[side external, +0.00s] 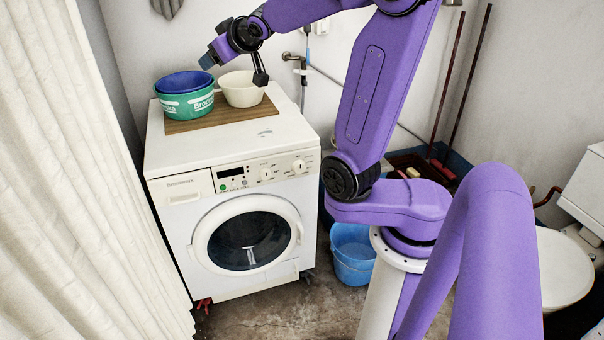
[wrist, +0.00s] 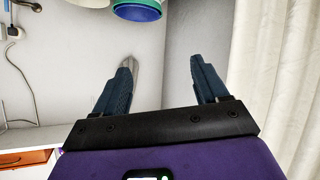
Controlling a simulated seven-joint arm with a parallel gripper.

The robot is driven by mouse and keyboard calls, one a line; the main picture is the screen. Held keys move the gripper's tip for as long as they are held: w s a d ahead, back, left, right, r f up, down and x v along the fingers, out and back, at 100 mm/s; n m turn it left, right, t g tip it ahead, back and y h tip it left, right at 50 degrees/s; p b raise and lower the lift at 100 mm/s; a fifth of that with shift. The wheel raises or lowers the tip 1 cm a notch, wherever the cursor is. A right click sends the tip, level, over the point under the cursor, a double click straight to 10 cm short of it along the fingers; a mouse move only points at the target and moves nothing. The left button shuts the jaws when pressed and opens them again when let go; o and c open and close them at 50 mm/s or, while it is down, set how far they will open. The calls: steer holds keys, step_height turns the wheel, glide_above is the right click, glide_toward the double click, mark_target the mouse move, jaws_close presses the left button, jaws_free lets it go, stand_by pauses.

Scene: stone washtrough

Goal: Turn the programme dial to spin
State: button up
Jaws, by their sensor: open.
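The white washing machine (side external: 240,225) stands at the left of centre in the side view. Its control panel has a larger round dial (side external: 298,166) at the right and a smaller knob (side external: 266,175) left of it. Their markings are too small to read. My gripper (side external: 208,60) is above the back of the machine, over the tubs and well away from the dials. In the wrist view my gripper (wrist: 164,78) has its two fingers spread with nothing between them. The dials do not show in the wrist view.
A green tub (side external: 186,106) with a blue basin (side external: 184,81) in it and a cream bowl (side external: 240,90) stand on a brown board (side external: 223,115) on the machine. A pale curtain (side external: 75,190) hangs at left. A blue bucket (side external: 352,250) stands right of the machine.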

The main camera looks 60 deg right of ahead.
steer(key=s+d+r+m+t+h, duration=0.15)
steer(key=s+d+h, duration=0.35)
steer(key=s, duration=0.5)
steer(key=s+d+m+h, duration=0.3)
steer(key=s+d, duration=0.5)
steer(key=s, duration=0.2)
glide_toward(301, 170)
steer(key=x, duration=0.8)
steer(key=shift+w+d, duration=0.2)
steer(key=shift+w, duration=0.05)
stand_by(0.4)
steer(key=shift+m, duration=0.25)
steer(key=c, duration=1.1)
